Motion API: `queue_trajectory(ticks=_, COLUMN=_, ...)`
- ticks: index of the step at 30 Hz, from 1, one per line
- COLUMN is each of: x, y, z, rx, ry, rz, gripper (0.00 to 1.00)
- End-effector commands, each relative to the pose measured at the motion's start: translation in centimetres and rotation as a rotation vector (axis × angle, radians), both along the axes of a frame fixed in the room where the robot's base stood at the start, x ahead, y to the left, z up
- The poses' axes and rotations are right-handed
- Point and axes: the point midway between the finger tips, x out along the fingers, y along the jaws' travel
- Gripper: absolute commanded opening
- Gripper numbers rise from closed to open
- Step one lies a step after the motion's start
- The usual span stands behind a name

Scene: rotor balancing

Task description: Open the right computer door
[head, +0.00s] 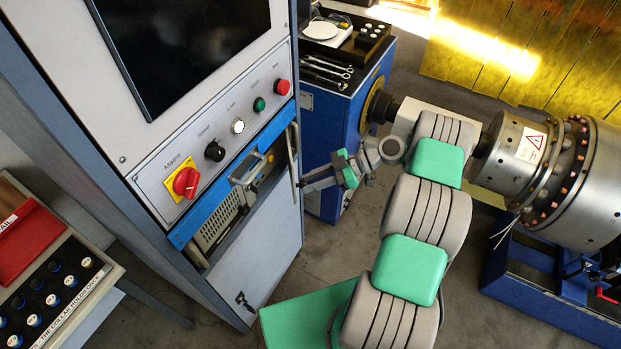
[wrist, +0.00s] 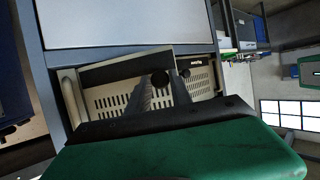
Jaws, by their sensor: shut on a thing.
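The grey computer cabinet (head: 152,150) fills the left of the head view. Below its blue strip is a compartment with a perforated computer front (head: 217,222). A pale upright bar handle (head: 294,160) stands at the compartment's right edge. A second handle (head: 247,170) sticks out further left. My gripper (head: 304,186) reaches in from the right, its fingertips shut at the lower part of the right handle. How far the right door is swung is hard to tell. In the wrist view the fingers (wrist: 160,92) lie before the perforated front; the grip itself is unclear.
A control panel with a red main switch (head: 183,182) and several buttons sits above the compartment. A blue tool cabinet (head: 345,112) stands behind my gripper. The large rotor (head: 560,170) is at right. A tray of collars (head: 50,290) is at lower left. Floor shows between.

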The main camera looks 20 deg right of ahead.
Motion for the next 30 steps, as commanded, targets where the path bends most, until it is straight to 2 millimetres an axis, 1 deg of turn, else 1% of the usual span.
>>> queue_trajectory(ticks=3, x=0.0, y=0.1, z=0.0, rx=0.001, ry=0.0, rz=0.002, gripper=0.0)
queue_trajectory(ticks=4, x=0.0, y=0.1, z=0.0, rx=0.001, ry=0.0, rz=0.002, gripper=0.27)
queue_trajectory(ticks=9, x=0.0, y=0.0, z=0.0, rx=0.001, ry=0.0, rz=-0.001, gripper=0.4)
queue_trajectory(ticks=12, x=0.0, y=-0.1, z=0.0, rx=0.001, ry=0.001, rz=-0.003, gripper=0.47)
queue_trajectory(ticks=18, x=0.0, y=-0.2, z=0.0, rx=0.0, ry=0.0, rz=-0.004, gripper=0.47)
queue_trajectory(ticks=21, x=0.0, y=-0.2, z=0.5, rx=0.0, ry=0.0, rz=-0.004, gripper=0.47)
queue_trajectory(ticks=23, x=0.0, y=-0.2, z=1.1, rx=0.0, ry=-0.001, rz=-0.004, gripper=0.47)
queue_trajectory(ticks=26, x=0.0, y=-0.2, z=3.2, rx=-0.001, ry=-0.001, rz=-0.004, gripper=0.47)
queue_trajectory(ticks=29, x=-1.2, y=-0.2, z=4.4, rx=-0.001, ry=0.0, rz=-0.006, gripper=0.47)
queue_trajectory(ticks=30, x=-1.8, y=-0.1, z=5.1, rx=-0.001, ry=-0.001, rz=-0.006, gripper=0.47)
